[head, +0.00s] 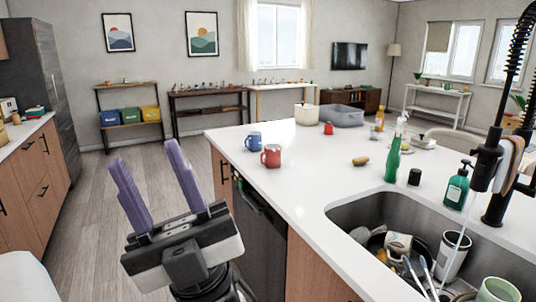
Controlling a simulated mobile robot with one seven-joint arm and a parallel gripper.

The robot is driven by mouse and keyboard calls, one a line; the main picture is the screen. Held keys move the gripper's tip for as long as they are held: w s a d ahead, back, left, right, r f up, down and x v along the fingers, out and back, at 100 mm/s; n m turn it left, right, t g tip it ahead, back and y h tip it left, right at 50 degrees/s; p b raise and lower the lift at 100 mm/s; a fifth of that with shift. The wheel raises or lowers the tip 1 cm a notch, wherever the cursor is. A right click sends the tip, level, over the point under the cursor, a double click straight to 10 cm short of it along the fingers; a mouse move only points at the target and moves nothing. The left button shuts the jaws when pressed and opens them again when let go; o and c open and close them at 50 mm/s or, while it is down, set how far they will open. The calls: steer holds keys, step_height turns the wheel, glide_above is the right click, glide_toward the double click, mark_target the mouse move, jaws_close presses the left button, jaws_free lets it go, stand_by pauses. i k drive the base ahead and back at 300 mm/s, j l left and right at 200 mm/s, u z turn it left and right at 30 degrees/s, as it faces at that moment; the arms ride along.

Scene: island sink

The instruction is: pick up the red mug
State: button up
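The red mug (271,156) stands upright on the white island counter (300,185), near its left edge. A blue mug (253,141) stands just behind it and to its left. My gripper (148,172) has two purple fingers spread wide apart with nothing between them. It is in front of the island's left side, to the left of the red mug and apart from it. A smaller red object (328,128) sits farther back on the counter.
The sink (345,215) at the lower right holds dishes. A green bottle (393,160), a black cup (415,177), a soap bottle (457,186) and a black faucet (487,165) stand around it. A grey basin (345,116) is at the back.

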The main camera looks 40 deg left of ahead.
mark_target(272, 155)
steer(key=i+j, duration=0.15)
steer(key=j, duration=0.25)
steer(key=i+j, duration=0.1)
steer(key=j, duration=0.35)
steer(key=i+j, duration=0.15)
steer(key=j, duration=0.25)
steer(key=i+j, duration=0.15)
steer(key=j, duration=0.25)
steer(key=i+j, duration=0.15)
steer(key=j, duration=0.25)
steer(key=i+j, duration=0.2)
steer(key=j, duration=0.15)
steer(key=i+j, duration=0.2)
steer(key=j, duration=0.15)
steer(key=i+j+z, duration=0.1)
steer(key=i+j, duration=0.35)
